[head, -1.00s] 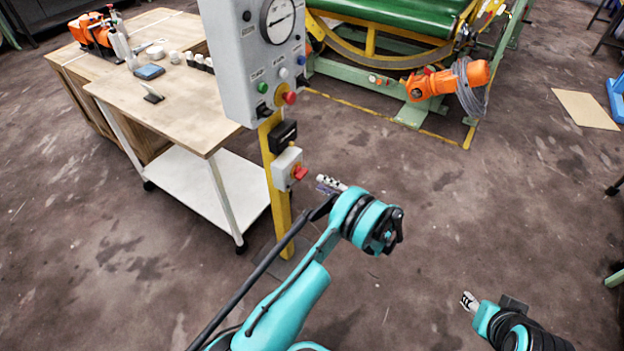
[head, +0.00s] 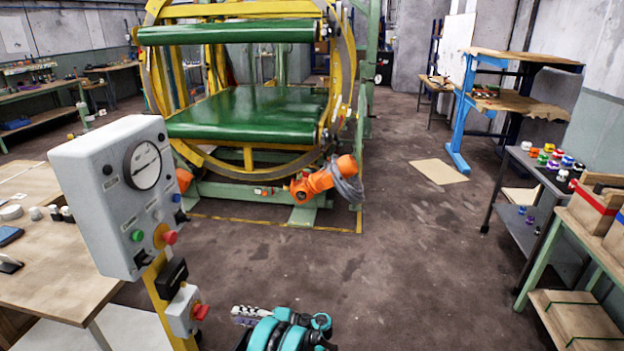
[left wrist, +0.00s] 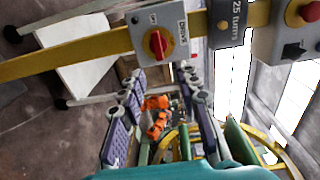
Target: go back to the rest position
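My left gripper (head: 245,314) is low in the head view, beside the yellow post of the control box. In the left wrist view its two fingers (left wrist: 165,82) stand apart with nothing between them, so it is open and empty. The grey control box (head: 118,195) carries a gauge, a green button and a red button. Below it is a small switch box with a red knob (head: 184,311), which also shows in the left wrist view (left wrist: 158,43), just beyond the fingertips. I cannot tell whether the fingers touch anything. My right gripper is out of view.
The ring inverter (head: 250,115), yellow and green with an orange motor (head: 325,181), stands at the back. A wooden table (head: 50,260) is at the left. A dark shelf cart (head: 535,172) and a green-framed bench (head: 590,240) are at the right. The middle floor is clear.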

